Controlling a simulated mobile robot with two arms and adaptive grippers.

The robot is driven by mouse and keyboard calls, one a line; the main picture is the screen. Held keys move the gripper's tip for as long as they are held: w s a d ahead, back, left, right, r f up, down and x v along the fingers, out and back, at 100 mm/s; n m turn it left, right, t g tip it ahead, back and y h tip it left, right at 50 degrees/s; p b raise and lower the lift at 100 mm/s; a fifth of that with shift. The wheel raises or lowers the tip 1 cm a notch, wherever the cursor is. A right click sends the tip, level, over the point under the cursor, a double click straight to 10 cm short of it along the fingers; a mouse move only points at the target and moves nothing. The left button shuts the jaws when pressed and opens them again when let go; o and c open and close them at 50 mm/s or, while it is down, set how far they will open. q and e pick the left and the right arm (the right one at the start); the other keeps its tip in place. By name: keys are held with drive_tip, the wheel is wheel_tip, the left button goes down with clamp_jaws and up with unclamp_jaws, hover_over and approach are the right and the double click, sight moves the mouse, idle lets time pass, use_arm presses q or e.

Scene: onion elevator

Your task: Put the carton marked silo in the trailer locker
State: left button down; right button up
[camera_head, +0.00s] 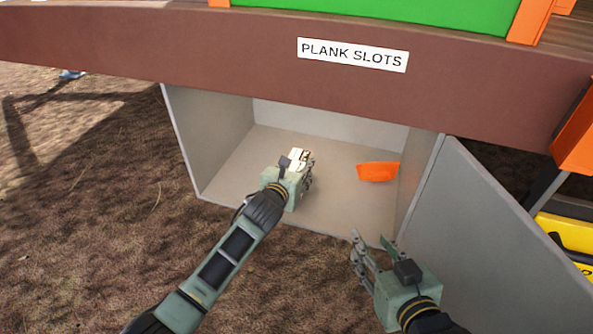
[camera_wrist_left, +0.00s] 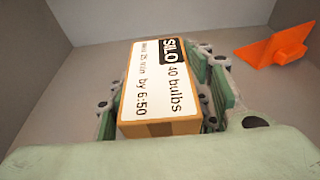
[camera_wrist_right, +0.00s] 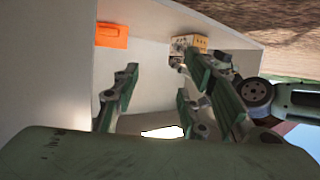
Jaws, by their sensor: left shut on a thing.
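The carton marked silo (camera_wrist_left: 160,85) is a small tan box with a white label reading "SILO 40 bulbs" in the left wrist view. My left gripper (camera_head: 300,165) is shut on it inside the open grey locker (camera_head: 235,160) under the brown trailer bed. The carton also shows in the right wrist view (camera_wrist_right: 190,42). Whether it touches the locker floor I cannot tell. My right gripper (camera_head: 372,255) is open and empty, outside the locker at its front right, near the open door (camera_head: 490,240).
An orange wedge-like object (camera_head: 378,172) lies on the locker floor at the right, apart from the carton. The trailer's brown edge, with a "PLANK SLOTS" sign (camera_head: 352,55), overhangs the locker. A yellow object (camera_head: 566,235) stands behind the door.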

drive_tip(key=shift+w+r, duration=0.15)
drive_tip(key=shift+r, duration=0.2)
drive_tip(key=shift+a, duration=0.1)
use_arm(q)
drive_tip(key=c, duration=0.9)
unclamp_jaws()
drive_tip(key=shift+f, duration=0.2)
use_arm(e)
drive_tip(key=shift+r, duration=0.15)
use_arm(q)
drive_tip(key=shift+s+r, duration=0.1)
drive_tip(key=shift+r, duration=0.05)
